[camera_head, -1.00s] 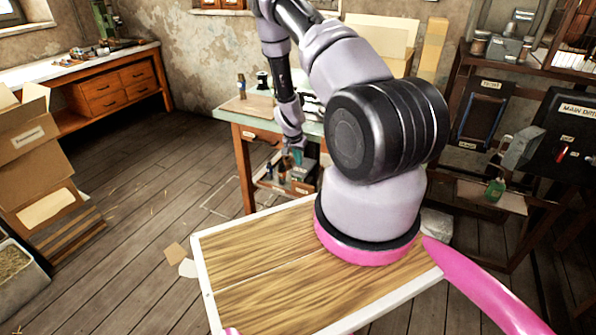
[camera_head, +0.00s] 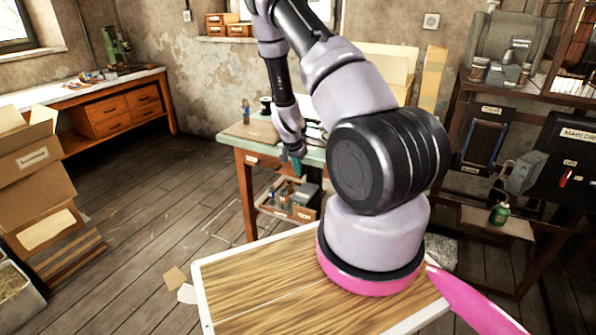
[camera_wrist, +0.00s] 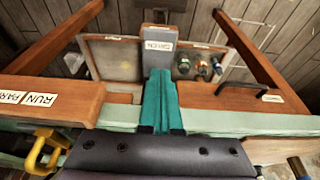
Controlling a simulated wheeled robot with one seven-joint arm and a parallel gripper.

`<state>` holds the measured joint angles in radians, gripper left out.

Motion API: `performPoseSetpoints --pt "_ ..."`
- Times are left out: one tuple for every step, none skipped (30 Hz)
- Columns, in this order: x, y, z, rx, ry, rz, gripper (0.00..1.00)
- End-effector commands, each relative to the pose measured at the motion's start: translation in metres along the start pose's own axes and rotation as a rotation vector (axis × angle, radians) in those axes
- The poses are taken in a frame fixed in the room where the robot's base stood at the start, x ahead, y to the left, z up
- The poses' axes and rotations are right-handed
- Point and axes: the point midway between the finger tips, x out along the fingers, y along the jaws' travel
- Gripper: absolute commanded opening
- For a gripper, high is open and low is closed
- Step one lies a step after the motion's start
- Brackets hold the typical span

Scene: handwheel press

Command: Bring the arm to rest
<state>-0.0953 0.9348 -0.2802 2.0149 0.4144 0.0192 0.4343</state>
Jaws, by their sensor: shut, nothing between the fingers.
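My arm reaches from the wood-topped base in the head view up and over toward the green-topped workbench (camera_head: 235,137). My gripper (camera_head: 297,166) hangs fingers-down at the bench's front edge, small and partly dark there. In the wrist view my gripper (camera_wrist: 160,98) shows its teal fingers pressed together, with nothing between them. The fingers stand in front of the pale green bench edge (camera_wrist: 240,122), over the lower shelf. Whether they touch the edge cannot be told.
Jars (camera_wrist: 200,66) sit on the shelf below. Cardboard boxes (camera_head: 35,185) stand left; a rack (camera_head: 480,140) stands right. Floor (camera_head: 150,205) between is open.

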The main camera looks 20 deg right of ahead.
Motion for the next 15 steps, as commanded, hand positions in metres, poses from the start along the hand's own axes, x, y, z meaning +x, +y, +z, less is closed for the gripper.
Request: performPoseSetpoints --pt "0.0001 0.0000 0.0000 0.000 0.000 0.000 0.00" --pt "0.0001 0.0000 0.0000 0.000 0.000 0.000 0.00" --pt "0.0001 0.0000 0.0000 0.000 0.000 0.000 0.00" --pt "0.0001 0.0000 0.0000 0.000 0.000 0.000 0.00" --pt "0.0001 0.0000 0.0000 0.000 0.000 0.000 0.00" --pt "0.0001 0.0000 0.0000 0.000 0.000 0.000 0.00" --pt "0.0001 0.0000 0.0000 0.000 0.000 0.000 0.00" --pt "0.0002 0.0000 0.0000 0.000 0.000 0.000 0.00" --pt "0.0002 0.0000 0.0000 0.000 0.000 0.000 0.00" --pt "0.0002 0.0000 0.0000 0.000 0.000 0.000 0.00" --pt "0.0002 0.0000 0.0000 0.000 0.000 0.000 0.00" --pt "0.0002 0.0000 0.0000 0.000 0.000 0.000 0.00" --pt "-0.0001 -0.0002 -0.0001 0.000 0.000 0.000 0.00" --pt "-0.0013 -0.0007 -0.0004 0.000 0.000 -0.002 0.00" --pt "-0.0048 -0.0021 -0.0013 0.000 0.000 -0.006 0.00"
